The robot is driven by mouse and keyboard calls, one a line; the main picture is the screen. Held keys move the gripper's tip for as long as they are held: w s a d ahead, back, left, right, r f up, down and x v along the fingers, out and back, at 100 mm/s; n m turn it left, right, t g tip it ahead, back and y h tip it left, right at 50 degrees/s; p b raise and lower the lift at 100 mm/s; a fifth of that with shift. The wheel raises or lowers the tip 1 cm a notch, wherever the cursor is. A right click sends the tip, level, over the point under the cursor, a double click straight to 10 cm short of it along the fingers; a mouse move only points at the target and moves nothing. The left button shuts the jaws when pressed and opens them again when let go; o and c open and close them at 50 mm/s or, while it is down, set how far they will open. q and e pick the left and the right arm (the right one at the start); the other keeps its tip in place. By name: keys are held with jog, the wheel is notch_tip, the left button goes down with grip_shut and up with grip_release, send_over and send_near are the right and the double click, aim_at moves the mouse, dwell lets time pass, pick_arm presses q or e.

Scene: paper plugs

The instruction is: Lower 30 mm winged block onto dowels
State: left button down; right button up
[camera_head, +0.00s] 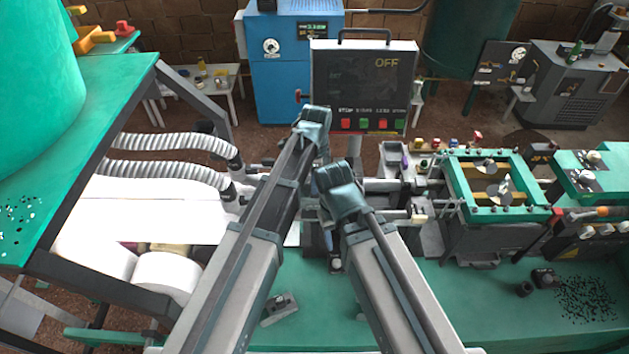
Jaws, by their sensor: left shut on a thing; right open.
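My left gripper (315,118) is in the middle of the head view, in front of the control panel's lower left corner. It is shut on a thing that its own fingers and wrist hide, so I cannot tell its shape. My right gripper (340,190) is lower and a little to the right, over the machine's middle. It is open, and I see nothing between its fingers. I cannot make out the winged block or the dowels; my arms and grippers cover much of the middle.
A control panel (362,85) reading OFF stands just behind my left gripper. A green frame (535,190) with round metal parts is at the right. Ribbed hoses (165,172) and white paper rolls (168,275) are at the left.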

pick_arm(q)
jog(key=shift+f+b, duration=2.05)
jog(key=shift+b, duration=0.05)
dwell(0.3)
jog(key=c, duration=0.5)
grip_release()
jog(key=shift+r, duration=0.1)
jog(key=shift+r+p, duration=2.7)
jog(key=shift+p, duration=0.1)
notch_tip(320, 180, up, 8)
jog(key=p, duration=0.7)
jog(key=shift+f+p, duration=0.2)
jog(key=shift+p, duration=0.1)
